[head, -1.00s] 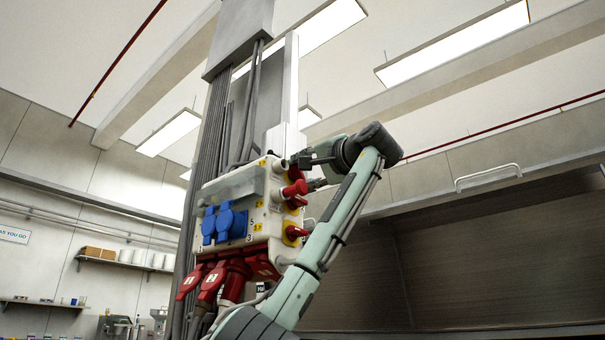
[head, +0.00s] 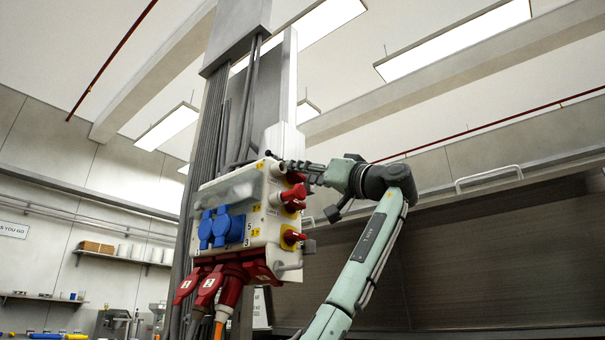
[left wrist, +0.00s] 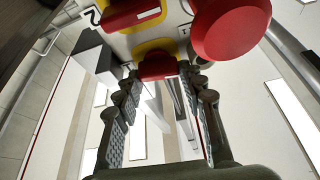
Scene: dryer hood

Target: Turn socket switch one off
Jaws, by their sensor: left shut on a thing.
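The socket box (head: 226,188) is a pale box on the grey column, with blue sockets in front and red plugs below. Red switches on yellow plates sit on its right side: a lower one (head: 293,237), a middle one (head: 293,196), and an upper one largely hidden by my gripper. My left gripper (head: 296,167) reaches in from the right at the top of that side. In the left wrist view its fingers (left wrist: 160,82) close around a red switch (left wrist: 158,65) beside the label 1. Another red switch (left wrist: 130,14) sits beside the label 2.
A large red round part (left wrist: 231,28) stands close right of the fingers in the left wrist view. Grey cables (head: 240,105) run up the column. A dark hood (head: 450,245) fills the right side; wall shelves (head: 125,260) are at far left.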

